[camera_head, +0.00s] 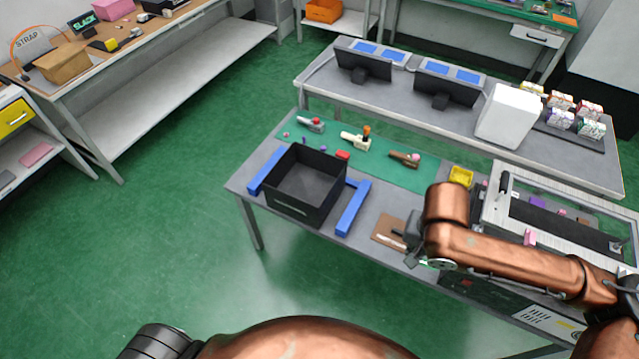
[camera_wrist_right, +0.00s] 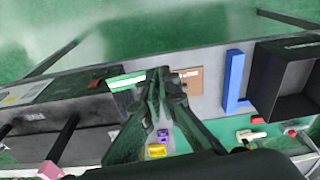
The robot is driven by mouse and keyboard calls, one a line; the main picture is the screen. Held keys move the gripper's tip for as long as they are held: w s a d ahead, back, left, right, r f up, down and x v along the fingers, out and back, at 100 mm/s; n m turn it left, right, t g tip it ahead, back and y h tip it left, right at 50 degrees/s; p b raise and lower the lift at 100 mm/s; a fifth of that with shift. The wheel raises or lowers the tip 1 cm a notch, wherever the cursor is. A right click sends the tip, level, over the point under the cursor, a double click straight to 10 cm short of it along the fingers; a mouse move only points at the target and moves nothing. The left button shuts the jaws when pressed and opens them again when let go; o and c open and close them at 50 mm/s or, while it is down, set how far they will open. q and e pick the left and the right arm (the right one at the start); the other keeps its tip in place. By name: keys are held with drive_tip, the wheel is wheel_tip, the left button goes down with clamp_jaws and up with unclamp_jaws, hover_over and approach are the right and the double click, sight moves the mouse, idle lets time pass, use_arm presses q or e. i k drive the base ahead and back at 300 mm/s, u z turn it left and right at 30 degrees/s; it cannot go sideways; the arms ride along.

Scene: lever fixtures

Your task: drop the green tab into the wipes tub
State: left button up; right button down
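My right gripper (camera_wrist_right: 165,76) hangs over the front part of the near table. In the wrist view its fingers run close together toward the tips, but I cannot tell whether they are shut or hold anything. A small green-and-white strip, seemingly the green tab (camera_wrist_right: 127,81), shows just left of the fingertips. I cannot tell whether it touches them. In the head view my right gripper (camera_head: 411,240) is dark and partly hidden by my copper arm. A yellow container (camera_head: 461,176) stands behind it, also in the wrist view (camera_wrist_right: 157,151). I cannot identify the wipes tub by any label. My left gripper is out of view.
A black open bin (camera_head: 305,180) stands left of the gripper, flanked by blue bars (camera_head: 353,207). A brown board (camera_head: 388,231) lies near the gripper. Levers (camera_head: 355,139) stand on a green mat. A framed fixture (camera_head: 493,205) is at right. A white box (camera_head: 508,115) stands on the rear table.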

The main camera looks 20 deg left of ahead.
sight(301, 190)
drive_tip(key=u, duration=2.1)
drive_tip(key=i, duration=2.55)
drive_tip(key=z, duration=2.45)
